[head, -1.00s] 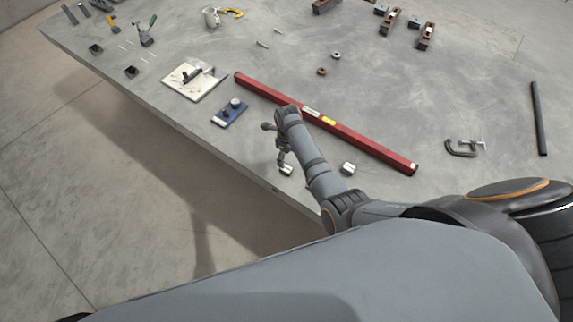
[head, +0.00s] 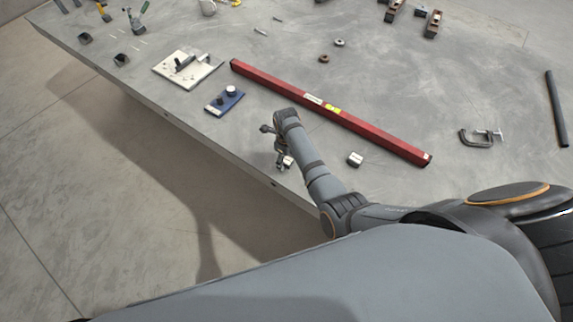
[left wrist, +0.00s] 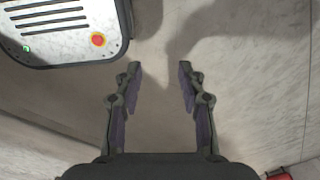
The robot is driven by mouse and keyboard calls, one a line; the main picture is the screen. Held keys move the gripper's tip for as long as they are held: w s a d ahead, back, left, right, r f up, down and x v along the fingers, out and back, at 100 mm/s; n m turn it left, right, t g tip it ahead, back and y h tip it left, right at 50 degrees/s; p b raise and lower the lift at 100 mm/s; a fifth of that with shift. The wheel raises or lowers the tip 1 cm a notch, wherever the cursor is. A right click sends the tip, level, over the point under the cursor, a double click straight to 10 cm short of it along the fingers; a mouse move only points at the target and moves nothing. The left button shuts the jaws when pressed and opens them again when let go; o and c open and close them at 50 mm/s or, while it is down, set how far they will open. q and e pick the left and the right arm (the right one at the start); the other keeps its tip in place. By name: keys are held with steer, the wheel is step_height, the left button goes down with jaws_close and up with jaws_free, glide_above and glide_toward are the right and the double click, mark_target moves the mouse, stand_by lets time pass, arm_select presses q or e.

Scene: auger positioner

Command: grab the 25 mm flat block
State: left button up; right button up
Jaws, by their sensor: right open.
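Two small, light metallic blocks lie near the front edge of the grey table. One block (head: 355,159) lies in the open, right of my right forearm. The other block (head: 289,162) is partly hidden at my right gripper (head: 281,162). I cannot tell from their look which is the 25 mm flat block. My right gripper is open and points down at the table's front edge, close by the partly hidden block; contact cannot be made out. My left gripper (left wrist: 160,72) is open and empty in the left wrist view, above bare floor.
A long red bar (head: 330,112) lies across the table behind my right arm. A blue plate with knobs (head: 225,100), a white plate (head: 186,72), a clamp (head: 480,138) and a dark rod (head: 556,108) lie around it. The table between red bar and rod is mostly clear.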

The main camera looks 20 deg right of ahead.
steer(key=shift+s+r, duration=0.1)
steer(key=shift+r, duration=0.1)
steer(key=shift+c, duration=1.9)
steer(key=c, duration=0.7)
steer(key=shift+c, duration=1.2)
arm_select(q)
steer(key=shift+w+r, duration=0.2)
steer(key=shift+w, duration=0.55)
arm_select(e)
jaws_close()
